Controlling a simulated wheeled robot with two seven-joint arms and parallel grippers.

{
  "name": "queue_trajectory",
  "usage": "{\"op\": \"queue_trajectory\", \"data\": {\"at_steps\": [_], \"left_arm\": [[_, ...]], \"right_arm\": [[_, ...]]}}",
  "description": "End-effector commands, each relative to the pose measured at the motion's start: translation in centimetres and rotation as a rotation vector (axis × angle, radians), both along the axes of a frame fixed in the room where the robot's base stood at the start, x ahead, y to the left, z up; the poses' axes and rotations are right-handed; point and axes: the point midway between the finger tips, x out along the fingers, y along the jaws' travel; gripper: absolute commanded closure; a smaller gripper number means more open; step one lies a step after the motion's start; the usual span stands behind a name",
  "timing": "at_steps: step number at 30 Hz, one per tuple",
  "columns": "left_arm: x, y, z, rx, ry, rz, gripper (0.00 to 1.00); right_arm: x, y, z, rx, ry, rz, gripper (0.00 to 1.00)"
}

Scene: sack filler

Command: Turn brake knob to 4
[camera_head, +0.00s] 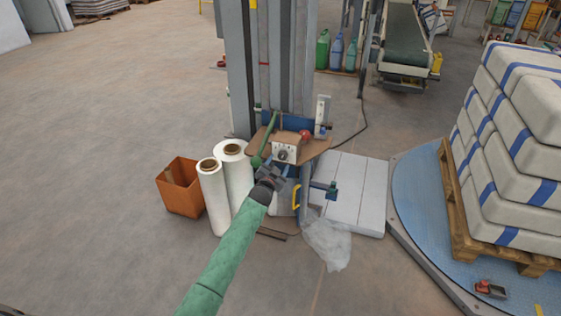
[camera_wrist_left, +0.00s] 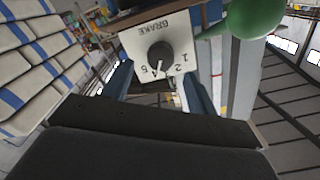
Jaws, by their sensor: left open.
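The brake knob (camera_wrist_left: 160,56) is a round black dial with a white pointer on a white box (camera_wrist_left: 135,42) marked BRAKE, with numbers around its lower side. The pointer points roughly downward in the left wrist view, near the 4; its exact setting is hard to read. In the head view the box (camera_head: 287,146) sits on a brown shelf on the machine column, with the knob (camera_head: 283,155) facing me. My left gripper (camera_head: 279,171) is open just in front of and below the knob; its blue fingers (camera_wrist_left: 158,82) stand apart, one to each side, apparently not touching it.
A red button (camera_head: 305,134) and a green lever (camera_head: 264,138) flank the box. White film rolls (camera_head: 213,195) and an orange bin (camera_head: 183,188) stand left. A turntable (camera_head: 415,195) with a pallet of white sacks (camera_head: 515,130) is at right. The left floor is clear.

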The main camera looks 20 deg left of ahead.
Motion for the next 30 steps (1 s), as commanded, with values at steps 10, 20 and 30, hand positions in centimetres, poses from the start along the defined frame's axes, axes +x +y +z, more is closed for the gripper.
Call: {"op": "queue_trajectory", "data": {"at_steps": [10,20,30], "left_arm": [[-3.1,0.1,0.0,0.000,0.000,0.000,0.42],[-3.2,0.1,0.0,0.000,0.000,0.000,0.42],[-3.3,0.6,-1.4,-0.019,0.071,0.029,0.42]], "right_arm": [[-0.9,0.0,-1.3,0.003,0.005,-0.004,0.64],[-0.3,0.1,-1.2,0.002,-0.005,-0.004,0.64],[-0.6,-0.2,-1.2,-0.008,0.020,0.002,0.64]]}}
